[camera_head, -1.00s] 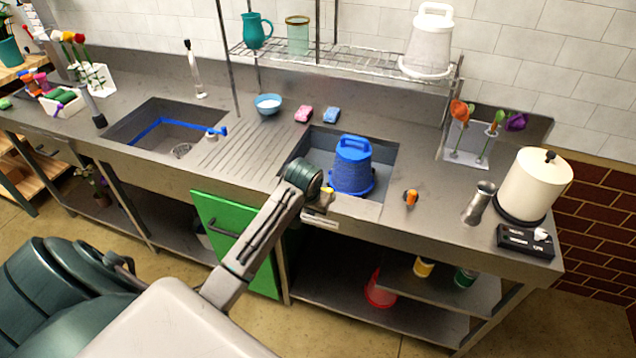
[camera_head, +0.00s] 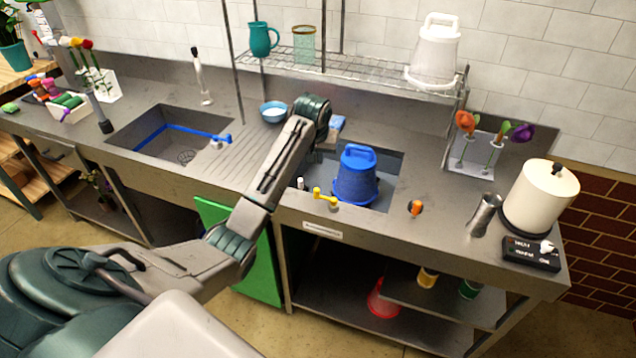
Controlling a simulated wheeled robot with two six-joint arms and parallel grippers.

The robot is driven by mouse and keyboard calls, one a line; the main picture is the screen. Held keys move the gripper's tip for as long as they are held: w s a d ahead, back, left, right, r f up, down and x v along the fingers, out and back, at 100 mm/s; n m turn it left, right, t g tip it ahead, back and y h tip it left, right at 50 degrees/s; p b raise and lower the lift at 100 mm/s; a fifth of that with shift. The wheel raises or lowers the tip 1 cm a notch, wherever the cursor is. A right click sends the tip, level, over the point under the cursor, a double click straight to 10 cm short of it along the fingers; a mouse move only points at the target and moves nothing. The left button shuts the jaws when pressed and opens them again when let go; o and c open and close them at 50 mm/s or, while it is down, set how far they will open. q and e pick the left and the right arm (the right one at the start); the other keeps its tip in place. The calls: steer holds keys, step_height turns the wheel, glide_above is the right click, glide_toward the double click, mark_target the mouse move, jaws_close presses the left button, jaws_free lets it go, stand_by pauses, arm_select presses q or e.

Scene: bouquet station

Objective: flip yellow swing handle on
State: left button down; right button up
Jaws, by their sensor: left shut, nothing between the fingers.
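The yellow swing handle (camera_head: 324,196) sits on the front rim of the right sink, left of and in front of the blue bucket (camera_head: 357,178). Its lever points to the left in the picture, away from a small pivot at its right end. My left arm rises from the lower left, its raised joint in front of the counter's back part. My left gripper (camera_head: 300,184) is mostly hidden behind that arm; only a small pale tip shows beside the arm, left of the handle and apart from it. It is shut and empty. My right gripper is out of view.
The blue bucket stands upside down in the right sink (camera_head: 395,165). An orange knob (camera_head: 415,208) and a metal cup (camera_head: 484,214) are to the right. A blue bowl (camera_head: 273,111) stands behind my arm. A green door (camera_head: 262,270) hangs below the counter.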

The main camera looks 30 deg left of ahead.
arm_select(q)
steer(key=f+p, duration=0.2)
steer(key=f, duration=0.1)
steer(key=f+p, duration=0.2)
steer(key=f, duration=0.1)
steer(key=f+p, duration=0.2)
steer(key=f, duration=0.1)
steer(key=shift+s+d+f+p, duration=0.1)
steer(key=shift+s+p, duration=0.2)
steer(key=shift+p, duration=0.05)
steer(key=shift+s, duration=0.1)
steer(key=shift+d+f, duration=0.1)
steer(key=shift+f, duration=0.05)
